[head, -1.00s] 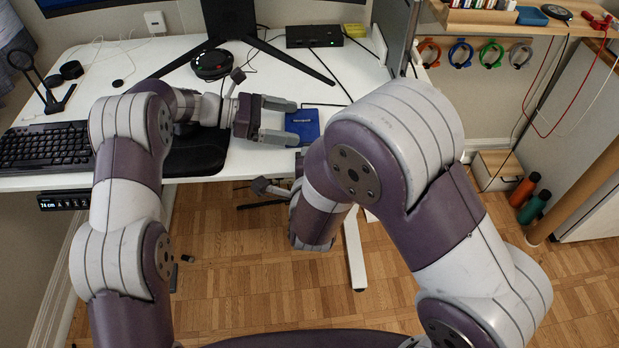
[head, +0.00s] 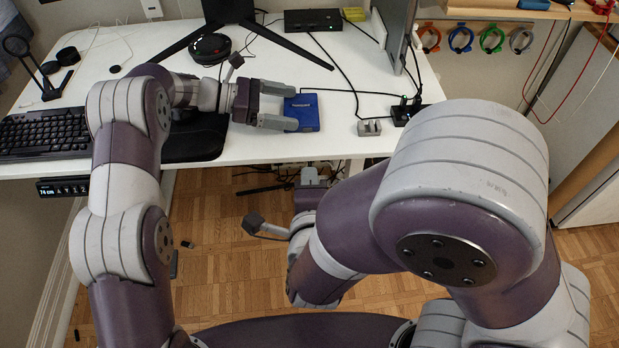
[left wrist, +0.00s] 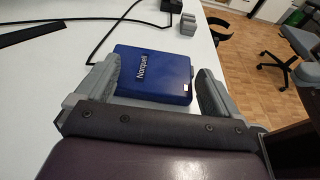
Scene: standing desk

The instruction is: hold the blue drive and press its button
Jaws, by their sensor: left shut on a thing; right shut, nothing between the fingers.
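The blue drive (head: 304,113) lies flat at the front of the white desk, with pale lettering on its top. My left gripper (head: 283,106) reaches in from the left and is shut on it, one finger on each side. In the left wrist view the drive (left wrist: 153,75) sits between the two fingers, with a small pale mark near its right corner.
A small grey block (head: 369,128) and a black hub with plugs (head: 406,112) stand right of the drive. Black cables run behind it. A monitor stand (head: 235,30), keyboard (head: 45,137) and black mat (head: 197,140) take up the left. The desk's front edge lies between drive and right gripper.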

